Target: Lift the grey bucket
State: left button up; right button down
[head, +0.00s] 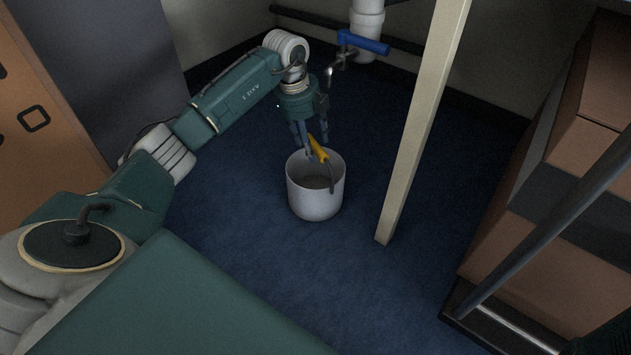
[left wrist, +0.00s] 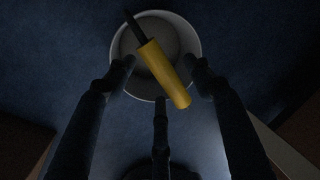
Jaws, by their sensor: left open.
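The light grey bucket (head: 314,198) stands upright on the blue floor near the middle of the head view. Its handle has a yellow grip (head: 317,149), raised above the far side of the rim. My left gripper (head: 312,143) points down just over the bucket, with its fingers around the level of the yellow grip. In the left wrist view the open fingers (left wrist: 160,78) lie on both sides of the yellow grip (left wrist: 164,74), with the bucket's rim (left wrist: 196,42) below. I cannot tell whether any finger touches the grip. My right gripper is not in view.
A pale post (head: 421,125) stands right of the bucket. A white pipe (head: 367,22) and a tap with a blue lever (head: 362,42) are behind the gripper. Stacked brown boxes (head: 566,180) on a dark rack are at right. The floor in front of the bucket is clear.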

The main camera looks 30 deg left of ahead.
pick_arm(q)
jog(key=shift+f+p, duration=0.2)
jog(key=shift+p, duration=0.1)
dwell(0.4)
grip_shut()
